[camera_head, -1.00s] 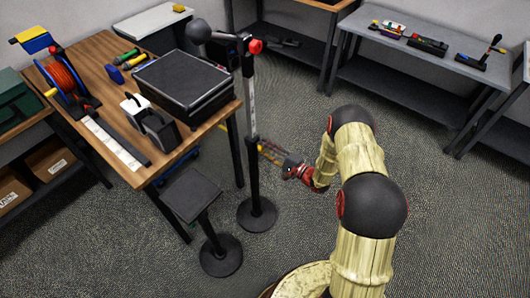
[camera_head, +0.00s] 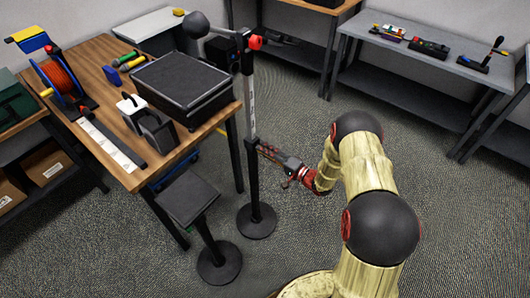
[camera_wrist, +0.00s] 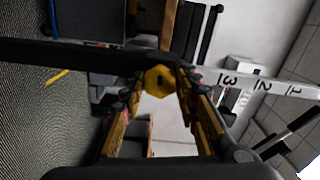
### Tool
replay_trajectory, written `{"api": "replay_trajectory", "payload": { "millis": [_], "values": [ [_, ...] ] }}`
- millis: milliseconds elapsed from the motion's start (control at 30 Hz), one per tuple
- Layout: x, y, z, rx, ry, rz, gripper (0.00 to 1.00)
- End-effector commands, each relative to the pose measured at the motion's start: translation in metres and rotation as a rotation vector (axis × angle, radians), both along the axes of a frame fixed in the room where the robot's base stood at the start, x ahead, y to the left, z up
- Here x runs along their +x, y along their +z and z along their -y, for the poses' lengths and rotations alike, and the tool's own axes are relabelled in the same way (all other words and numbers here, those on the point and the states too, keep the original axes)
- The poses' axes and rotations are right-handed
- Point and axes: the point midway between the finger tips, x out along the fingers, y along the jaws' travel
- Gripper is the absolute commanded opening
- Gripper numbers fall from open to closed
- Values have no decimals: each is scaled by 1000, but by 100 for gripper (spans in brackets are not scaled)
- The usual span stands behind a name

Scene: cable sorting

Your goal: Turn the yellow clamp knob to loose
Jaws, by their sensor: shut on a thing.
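The yellow clamp knob (camera_wrist: 158,82) shows in the wrist view, between my fingertips, against a dark upright post (camera_wrist: 80,52). My gripper (camera_wrist: 158,92) is shut on the knob, with one finger on each side. In the head view my gripper (camera_head: 264,150) reaches the stand post (camera_head: 252,160) from the right, about midway up. The knob is hidden there by my fingers. The post stands upright on a round black base (camera_head: 256,221). A white numbered scale (camera_head: 250,107) runs along its upper part.
A crossbar with a grey ball (camera_head: 196,23) and a red knob (camera_head: 256,42) tops the post. A wooden table (camera_head: 200,133) with a black case (camera_head: 180,85) stands left. A low stand with a square plate (camera_head: 188,198) is near the post. Floor to the right is open.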

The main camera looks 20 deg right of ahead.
Motion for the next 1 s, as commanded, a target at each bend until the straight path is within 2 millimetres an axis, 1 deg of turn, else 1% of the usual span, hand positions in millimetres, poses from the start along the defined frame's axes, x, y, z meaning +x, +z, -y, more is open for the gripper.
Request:
{"api": "replay_trajectory", "payload": {
  "millis": [300, 333, 600, 900, 1000],
  "values": [
    [-1, -2, -1, -1, 1, -3, 6],
    [-1, -2, -1, -1, 1, -3, 33],
    [-1, -1, -1, 0, 1, -2, 48],
    [-1, 0, 0, -1, 1, -1, 49],
    [-4, -1, 3, 0, -1, -1, 49]
  ]
}}
